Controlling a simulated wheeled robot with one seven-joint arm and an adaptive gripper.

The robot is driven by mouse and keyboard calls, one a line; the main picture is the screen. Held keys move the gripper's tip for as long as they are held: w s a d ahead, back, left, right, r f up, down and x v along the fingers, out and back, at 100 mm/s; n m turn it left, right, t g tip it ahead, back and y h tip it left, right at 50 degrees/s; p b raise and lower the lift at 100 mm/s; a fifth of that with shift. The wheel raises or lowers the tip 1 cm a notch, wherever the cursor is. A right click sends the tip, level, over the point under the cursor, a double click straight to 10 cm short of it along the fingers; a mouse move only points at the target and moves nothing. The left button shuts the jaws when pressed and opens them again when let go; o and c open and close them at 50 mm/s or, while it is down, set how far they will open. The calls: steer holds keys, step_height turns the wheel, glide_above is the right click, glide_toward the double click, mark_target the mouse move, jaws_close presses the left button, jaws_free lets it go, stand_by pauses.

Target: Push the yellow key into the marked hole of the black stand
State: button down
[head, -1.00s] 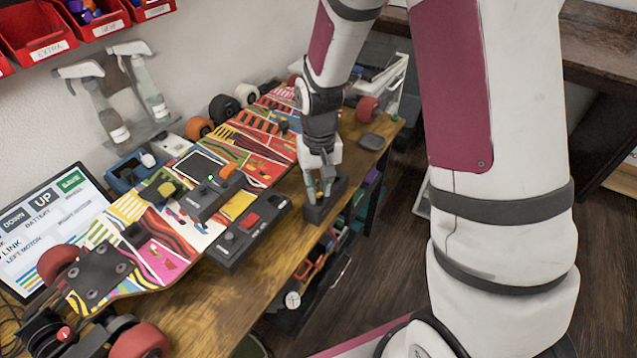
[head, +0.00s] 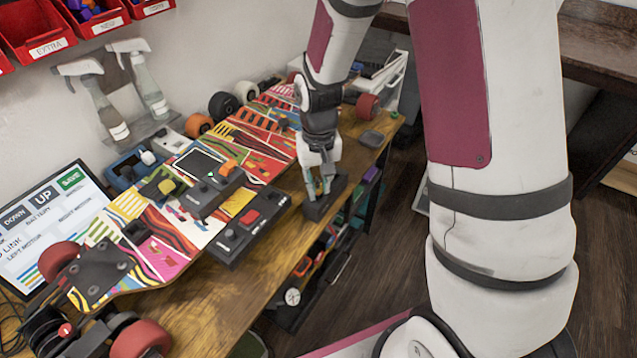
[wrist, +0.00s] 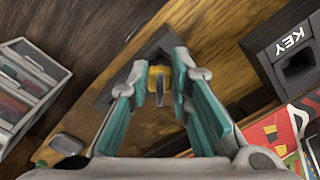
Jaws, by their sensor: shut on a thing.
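My gripper (head: 320,192) is low over a small dark block (head: 337,193) at the table's front edge. In the wrist view, the teal fingers of my gripper (wrist: 157,76) are shut on the yellow key (wrist: 157,83). The key is over the dark block (wrist: 107,96); I cannot tell whether it still sits in it. The black stand (head: 232,242) lies left of my gripper, with a red button on top. In the wrist view, the stand (wrist: 262,42) is at upper right, with a white KEY label beside a dark square hole (wrist: 298,63).
A colourful skateboard (head: 165,240) lies behind the stand, with a grey box with a screen (head: 200,163) on it. A small grey tray (head: 370,139) is on the table beyond my gripper. Bare wood lies between the block and the stand. A monitor (head: 45,230) stands at left.

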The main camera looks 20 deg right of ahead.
steer(key=shift+f+b, duration=0.4)
steer(key=shift+f, duration=0.6)
stand_by(2.2)
steer(key=c, duration=1.1)
jaws_free()
steer(key=shift+r+p, duration=1.15)
steer(key=shift+r, duration=0.55)
steer(key=shift+r+p, duration=1.65)
steer(key=shift+r, duration=1.2)
